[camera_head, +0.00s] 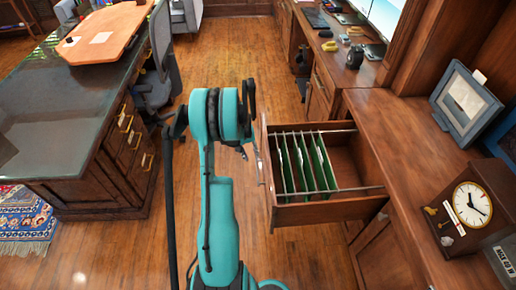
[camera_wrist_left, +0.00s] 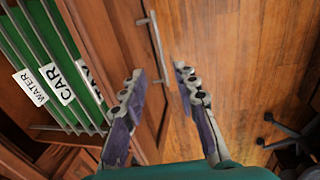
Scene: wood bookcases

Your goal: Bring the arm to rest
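My left arm (camera_head: 222,205) is teal and rises from the bottom of the head view, bent at a large joint. My left gripper shows in the left wrist view (camera_wrist_left: 160,78) with its two fingers apart and nothing between them. In the head view it is mostly hidden behind the arm, with a dark part (camera_head: 243,152) showing left of the open drawer. The metal drawer handle (camera_wrist_left: 156,45) lies just beyond the fingertips in the left wrist view. The fingers do not grasp it; I cannot tell the exact gap. My right gripper is in neither view.
The wooden drawer (camera_head: 340,208) stands pulled out, with green hanging files (camera_head: 305,165) inside. The desk (camera_head: 55,125) and office chair (camera_head: 160,75) stand left. A clock (camera_head: 472,205) and picture frame (camera_head: 465,100) stand on the right counter. Wood floor (camera_head: 235,50) is open beyond the arm.

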